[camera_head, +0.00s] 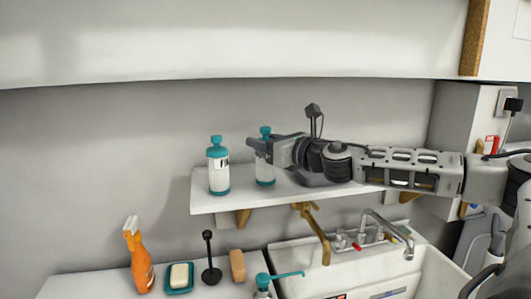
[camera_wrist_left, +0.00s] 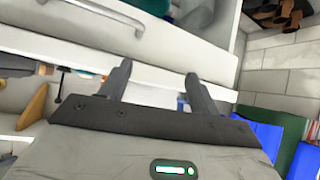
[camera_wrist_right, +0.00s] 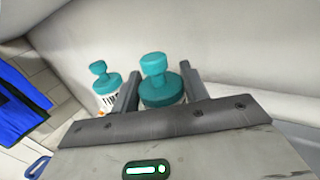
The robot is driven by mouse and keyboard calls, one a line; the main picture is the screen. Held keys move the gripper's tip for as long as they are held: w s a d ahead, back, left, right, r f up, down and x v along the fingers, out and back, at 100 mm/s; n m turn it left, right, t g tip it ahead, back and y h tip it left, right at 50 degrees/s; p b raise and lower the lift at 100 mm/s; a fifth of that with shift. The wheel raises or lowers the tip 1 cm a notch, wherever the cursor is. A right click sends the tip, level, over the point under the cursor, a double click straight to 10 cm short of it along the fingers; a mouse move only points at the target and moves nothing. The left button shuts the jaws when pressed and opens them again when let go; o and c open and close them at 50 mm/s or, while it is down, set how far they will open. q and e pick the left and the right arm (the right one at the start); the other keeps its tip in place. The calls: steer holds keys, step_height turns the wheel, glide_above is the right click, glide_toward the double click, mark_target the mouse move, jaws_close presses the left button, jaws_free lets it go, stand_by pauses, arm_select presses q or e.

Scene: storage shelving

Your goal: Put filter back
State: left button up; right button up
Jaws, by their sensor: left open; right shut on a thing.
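A white bottle-like container with a teal knobbed top (camera_head: 265,172), which may be the filter, is at the shelf in the head view. My right gripper (camera_head: 258,147) is shut on it from the right, just below its top. Its teal top also shows between the fingers in the right wrist view (camera_wrist_right: 162,88). Its base is at the shelf surface; I cannot tell if it touches. A matching container (camera_head: 218,168) stands upright to its left on the shelf, apart from it. My left gripper (camera_wrist_left: 158,88) is open and empty in the left wrist view, outside the head view.
Below are an orange spray bottle (camera_head: 141,262), a soap dish (camera_head: 179,279), a black plunger-like tool (camera_head: 210,260) and a sink with a tap (camera_head: 380,228). A white cabinet (camera_head: 230,45) overhangs above.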

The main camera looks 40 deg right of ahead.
steer(key=shift+f, duration=0.6)
steer(key=shift+r, duration=0.1)
steer(key=shift+f+b, duration=0.25)
steer(key=shift+b, duration=0.05)
steer(key=o, duration=1.2)
steer(key=shift+c, duration=0.2)
